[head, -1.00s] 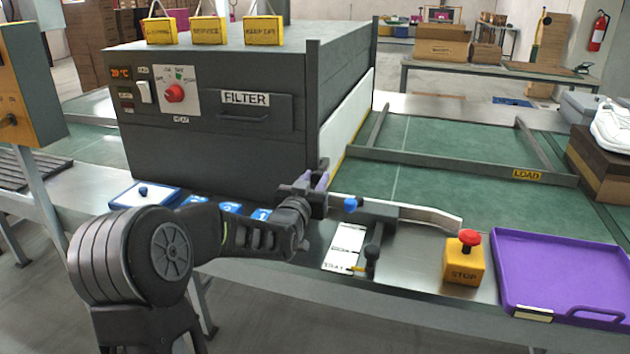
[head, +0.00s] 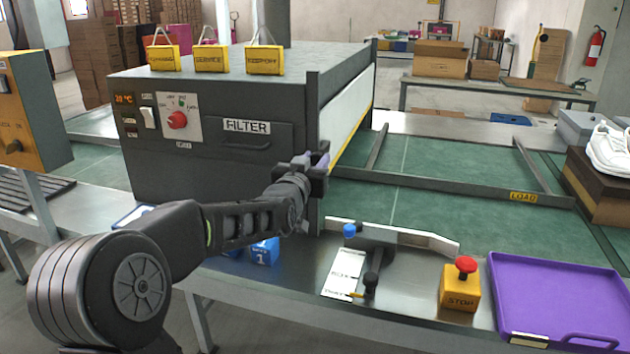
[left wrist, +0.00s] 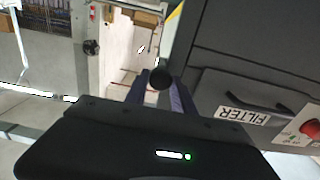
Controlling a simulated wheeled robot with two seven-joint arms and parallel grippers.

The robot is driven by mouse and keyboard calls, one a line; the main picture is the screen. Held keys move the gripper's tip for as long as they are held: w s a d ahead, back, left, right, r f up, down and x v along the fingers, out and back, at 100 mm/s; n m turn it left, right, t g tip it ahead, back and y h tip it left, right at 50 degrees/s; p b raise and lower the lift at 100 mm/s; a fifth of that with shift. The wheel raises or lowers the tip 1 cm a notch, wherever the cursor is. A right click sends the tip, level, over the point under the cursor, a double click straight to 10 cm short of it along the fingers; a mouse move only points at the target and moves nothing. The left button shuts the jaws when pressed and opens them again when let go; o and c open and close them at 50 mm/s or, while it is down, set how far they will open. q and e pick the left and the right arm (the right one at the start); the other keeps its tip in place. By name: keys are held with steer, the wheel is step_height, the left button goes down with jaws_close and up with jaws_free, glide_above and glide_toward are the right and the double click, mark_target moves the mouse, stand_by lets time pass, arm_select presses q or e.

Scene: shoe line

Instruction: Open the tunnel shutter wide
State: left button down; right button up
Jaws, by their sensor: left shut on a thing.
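The tunnel (head: 235,160) is a large dark grey box at the middle left in the head view. Its shutter (head: 352,105) is a white panel with a yellow lower edge on the tunnel's right end, standing partly raised above the green belt. My left gripper (head: 313,160) is at the near edge of that end, by the dark upright post. In the left wrist view its purple fingers are closed around a round black knob (left wrist: 160,77), taken to be the shutter's knob. How the knob joins the panel is hidden. My right gripper is not in view.
The green belt (head: 425,220) with a grey frame marked LOAD (head: 523,197) runs right from the tunnel. A black-knobbed lever (head: 371,280), a yellow STOP box (head: 461,288) and a purple tray (head: 558,290) stand along the near edge. A shoe (head: 608,148) sits at right.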

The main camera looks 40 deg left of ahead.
arm_select(q)
step_height(320, 180, up, 7)
steer(key=p, duration=0.1)
steer(key=shift+p, duration=0.4)
steer(key=c, duration=1.1)
jaws_free()
steer(key=shift+f, duration=0.15)
steer(key=b+v, duration=0.1)
steer(key=v, duration=0.6)
steer(key=shift+s, duration=0.35)
steer(key=shift+s+d+f, duration=0.1)
steer(key=shift+d, duration=0.05)
